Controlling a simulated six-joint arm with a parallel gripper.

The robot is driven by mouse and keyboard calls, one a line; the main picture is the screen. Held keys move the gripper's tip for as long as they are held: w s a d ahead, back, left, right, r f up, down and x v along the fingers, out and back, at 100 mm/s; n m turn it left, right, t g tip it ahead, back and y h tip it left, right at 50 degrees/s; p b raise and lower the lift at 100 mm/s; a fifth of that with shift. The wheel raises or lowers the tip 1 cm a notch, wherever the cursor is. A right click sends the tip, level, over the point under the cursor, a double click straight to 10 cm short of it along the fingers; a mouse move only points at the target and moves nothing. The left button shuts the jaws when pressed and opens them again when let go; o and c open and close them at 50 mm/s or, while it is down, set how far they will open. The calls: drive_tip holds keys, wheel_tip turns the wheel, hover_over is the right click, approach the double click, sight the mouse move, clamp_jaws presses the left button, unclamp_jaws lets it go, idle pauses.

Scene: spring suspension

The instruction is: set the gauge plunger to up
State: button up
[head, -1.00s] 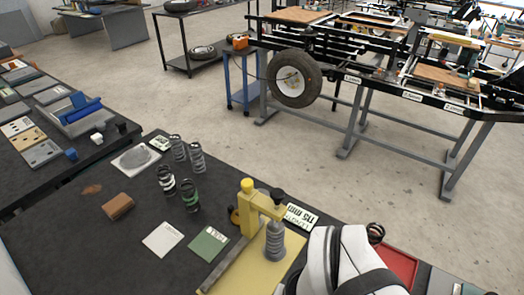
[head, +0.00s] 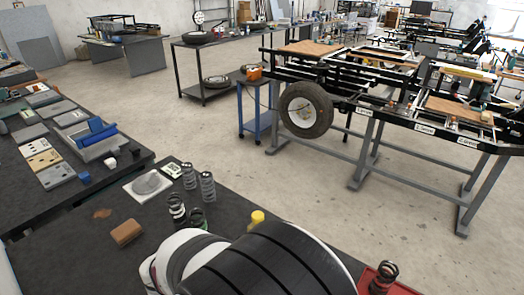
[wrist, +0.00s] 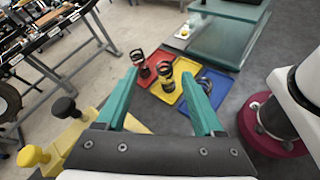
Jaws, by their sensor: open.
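The yellow gauge (wrist: 97,127) shows at the lower left of the wrist view, partly hidden by my gripper's body. Its plunger has a black knob (wrist: 65,107), and a yellow knob (wrist: 30,157) stands nearer the lower left corner. In the head view my arm hides the gauge except for the yellow knob (head: 257,217). The plunger's height cannot be told from these frames. My gripper (wrist: 159,75) has teal fingers spread apart with nothing between them. The black knob is to the left of the fingers, apart from them.
Red (wrist: 134,59), yellow (wrist: 174,91) and blue (wrist: 214,78) trays with springs lie beyond my fingers. A teal-edged stand (wrist: 228,38) is behind them. In the head view, several springs (head: 207,188), a brown block (head: 127,232) and a white plate (head: 148,185) lie on the dark bench.

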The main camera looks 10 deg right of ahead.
drive_tip(key=w+a+f+n+t+h, duration=0.1)
drive_tip(key=w+a+n+t+h, duration=0.2)
drive_tip(key=w+a+n+t, duration=0.7)
drive_tip(key=w+d, duration=0.2)
drive_tip(key=d, duration=0.4)
drive_tip(key=w+d+g, duration=0.1)
drive_tip(key=w+d, duration=0.2)
drive_tip(key=d, duration=0.3)
drive_tip(key=shift+w+d+y, duration=0.25)
drive_tip(key=shift+d+y, duration=0.05)
drive_tip(key=shift+d, duration=0.1)
drive_tip(key=shift+f, duration=0.1)
clamp_jaws()
